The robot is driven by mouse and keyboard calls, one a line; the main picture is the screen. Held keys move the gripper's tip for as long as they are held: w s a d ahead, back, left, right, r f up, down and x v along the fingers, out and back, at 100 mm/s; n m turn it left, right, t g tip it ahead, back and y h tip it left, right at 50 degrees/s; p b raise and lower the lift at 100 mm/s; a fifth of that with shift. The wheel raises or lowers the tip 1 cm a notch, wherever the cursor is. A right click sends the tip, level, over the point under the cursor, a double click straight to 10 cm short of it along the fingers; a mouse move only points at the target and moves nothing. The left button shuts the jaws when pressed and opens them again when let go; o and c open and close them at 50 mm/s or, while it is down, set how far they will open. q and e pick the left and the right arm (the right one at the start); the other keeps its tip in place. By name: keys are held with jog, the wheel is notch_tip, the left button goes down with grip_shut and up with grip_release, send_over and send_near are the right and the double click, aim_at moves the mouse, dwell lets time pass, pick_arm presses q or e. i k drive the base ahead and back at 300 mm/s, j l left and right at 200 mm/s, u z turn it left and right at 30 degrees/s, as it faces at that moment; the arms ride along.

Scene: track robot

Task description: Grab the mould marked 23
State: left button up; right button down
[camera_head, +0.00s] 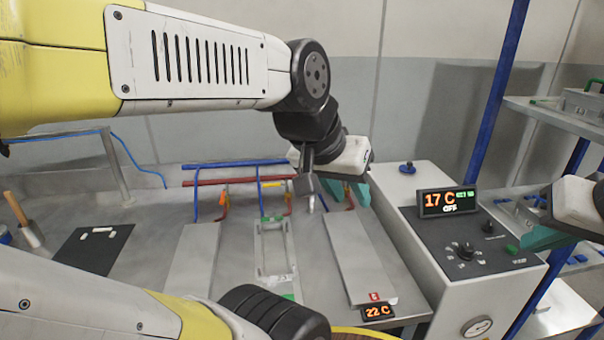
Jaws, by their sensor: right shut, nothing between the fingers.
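I cannot read the number 23 on anything. A grey open-framed piece (259,250) with green bits at its ends lies on the bench between two flat plates; no number on it is legible. A grey block with a green handle (582,102), which looks like a mould, sits on the upper right shelf. My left gripper (346,190) hangs over the back of the bench, its teal fingers apart with nothing seen between them. My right gripper (545,238) is at the right edge, shut and empty, in front of the shelves and partly out of frame.
A control box (447,285) with a display reading 17 C stands right of the bench. A plate (190,268) and another plate (355,258) flank the framed piece. Red and blue pipes (235,182) run behind. A 22 C display (378,312) is at the front. A blue-posted shelf (560,115) stands right.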

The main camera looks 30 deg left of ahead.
aim_at(277, 274)
jog(key=u, duration=1.25)
